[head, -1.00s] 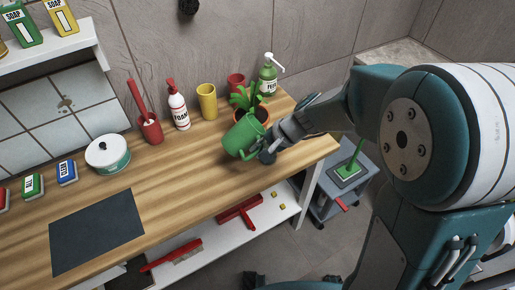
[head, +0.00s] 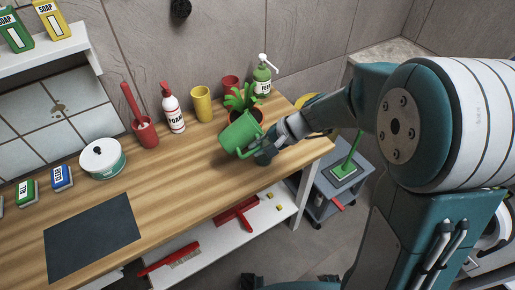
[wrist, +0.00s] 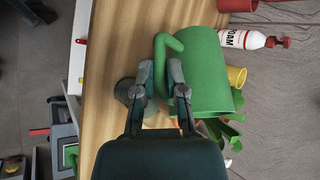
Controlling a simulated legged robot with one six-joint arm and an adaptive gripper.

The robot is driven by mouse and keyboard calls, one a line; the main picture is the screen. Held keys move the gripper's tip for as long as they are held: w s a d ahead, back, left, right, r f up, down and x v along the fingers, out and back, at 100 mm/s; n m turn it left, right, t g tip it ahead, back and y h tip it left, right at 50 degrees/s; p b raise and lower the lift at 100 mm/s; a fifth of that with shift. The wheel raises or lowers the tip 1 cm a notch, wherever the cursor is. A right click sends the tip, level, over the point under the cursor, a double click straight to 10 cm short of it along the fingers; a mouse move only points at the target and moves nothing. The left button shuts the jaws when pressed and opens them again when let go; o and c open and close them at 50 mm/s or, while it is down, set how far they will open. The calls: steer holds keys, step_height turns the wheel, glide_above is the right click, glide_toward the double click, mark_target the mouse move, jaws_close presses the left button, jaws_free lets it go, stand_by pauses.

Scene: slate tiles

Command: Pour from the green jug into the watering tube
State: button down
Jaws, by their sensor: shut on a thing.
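The green jug (head: 240,133) is held tilted over the right part of the wooden bench, in front of a leafy plant (head: 243,97) in a reddish pot. My gripper (head: 263,150) is shut on the jug from its right side. In the wrist view, the jug (wrist: 205,78) and its curved handle (wrist: 163,50) show by the fingertips of my gripper (wrist: 160,82). The jug hides much of the pot. I cannot make out the watering tube, and no liquid stream shows.
Behind the jug stand a yellow cup (head: 202,104), a foam bottle (head: 172,110), a red cup (head: 230,87) and a green pump bottle (head: 263,78). A white pot (head: 102,160) and dark mat (head: 92,238) lie left. The bench front middle is clear.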

steer(key=h, duration=0.1)
steer(key=t+h, duration=0.1)
steer(key=h, duration=0.1)
steer(key=shift+r+n, duration=0.3)
steer(key=shift+r, duration=0.1)
steer(key=shift+r+t+h, duration=0.35)
steer(key=shift+t+h, duration=0.05)
steer(key=shift+h, duration=0.5)
steer(key=shift+r+n+t+h, duration=0.25)
steer(key=shift+r+t+h, duration=0.2)
steer(key=shift+h, duration=0.5)
steer(key=shift+r+n+t+h, duration=0.3)
steer(key=shift+t+h, duration=0.1)
steer(key=shift+h, duration=0.6)
steer(key=shift+r+n+t+h, duration=0.25)
steer(key=shift+r+t+h, duration=0.2)
steer(key=shift+h, duration=0.5)
steer(key=shift+s, duration=0.1)
